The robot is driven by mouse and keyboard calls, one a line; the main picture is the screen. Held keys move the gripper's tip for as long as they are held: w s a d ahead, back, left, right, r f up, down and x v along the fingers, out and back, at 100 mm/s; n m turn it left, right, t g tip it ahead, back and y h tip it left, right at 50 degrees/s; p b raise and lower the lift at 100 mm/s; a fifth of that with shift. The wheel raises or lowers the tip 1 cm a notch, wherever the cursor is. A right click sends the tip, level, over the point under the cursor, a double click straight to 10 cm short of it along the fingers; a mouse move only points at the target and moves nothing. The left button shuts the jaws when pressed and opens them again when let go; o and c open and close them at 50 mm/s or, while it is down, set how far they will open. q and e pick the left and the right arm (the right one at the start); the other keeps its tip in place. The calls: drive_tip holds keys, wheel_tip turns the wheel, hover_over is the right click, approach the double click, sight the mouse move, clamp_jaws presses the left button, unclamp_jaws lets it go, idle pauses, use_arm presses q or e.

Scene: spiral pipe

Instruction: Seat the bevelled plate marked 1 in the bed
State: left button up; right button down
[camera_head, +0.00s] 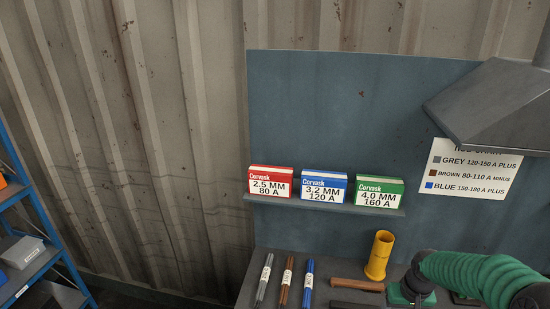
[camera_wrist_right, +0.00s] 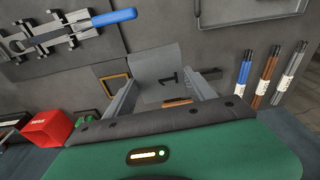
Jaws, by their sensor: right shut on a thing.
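The grey plate marked 1 (camera_wrist_right: 158,72) is in the right wrist view, between the two fingers of my right gripper (camera_wrist_right: 163,92). The gripper is shut on it, and the black figure 1 shows on the face towards the camera. The plate's lower edge and bevels are not clear. I cannot make out the bed for certain in either view. A dark shape with a tan edge (camera_wrist_right: 115,88) lies just left of the plate, partly hidden by the left finger. My left gripper is not in view.
Grey, brown and blue rods (camera_head: 286,282) lie on the bench, beside a brown bar (camera_head: 357,284) and a yellow cylinder (camera_head: 379,255). Red, blue and green boxes (camera_head: 324,187) stand on a shelf. A grey hood (camera_head: 495,105) hangs right. A red box (camera_wrist_right: 47,129) sits left in the wrist view.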

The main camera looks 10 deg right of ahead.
drive_tip(key=s+a+f+n+b, duration=0.1)
drive_tip(key=s+a+f+b, duration=0.1)
drive_tip(key=a, duration=0.8)
drive_tip(key=s+a+f+n+b, duration=0.1)
drive_tip(key=s+a, duration=0.3)
drive_tip(key=a, duration=0.6)
drive_tip(key=shift+a+f+n+b, duration=0.25)
drive_tip(key=shift+f+n+b, duration=0.2)
drive_tip(key=shift+f, duration=0.2)
drive_tip(key=shift+d, duration=0.1)
